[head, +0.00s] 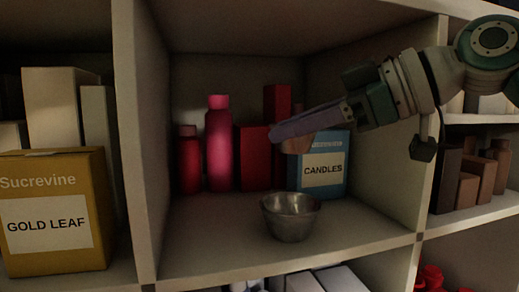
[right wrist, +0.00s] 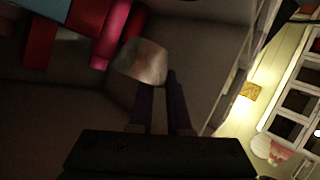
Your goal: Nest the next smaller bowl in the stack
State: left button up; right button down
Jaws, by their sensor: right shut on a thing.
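A silver metal bowl (head: 290,222) stands upright on the shelf floor in the middle compartment, its rim facing up. My right gripper (head: 278,136) reaches in from the right above it and is shut on a smaller bowl (head: 297,145). The held bowl looks brownish-pink in the head view and is mostly hidden behind the fingers. It hangs above the silver bowl, clear of it. In the right wrist view the held bowl (right wrist: 140,62) shows at the tips of the two dark fingers (right wrist: 160,85). My left gripper is not in view.
Pink bottles (head: 218,145) and red boxes (head: 254,158) stand at the back left. The shelf floor in front of the bottles is clear.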

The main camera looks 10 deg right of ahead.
jog(key=shift+w+d+r, duration=0.1)
jog(key=shift+w+r, duration=0.1)
jog(key=shift+w, duration=0.25)
notch_tip(320, 180, down, 10)
jog(key=b, duration=0.7)
jog(key=shift+r, duration=0.15)
jog(key=c, duration=0.8)
grip_release()
jog(key=shift+r, duration=0.1)
notch_tip(320, 180, up, 7)
jog(key=p, duration=0.5)
jog(key=shift+r, duration=0.1)
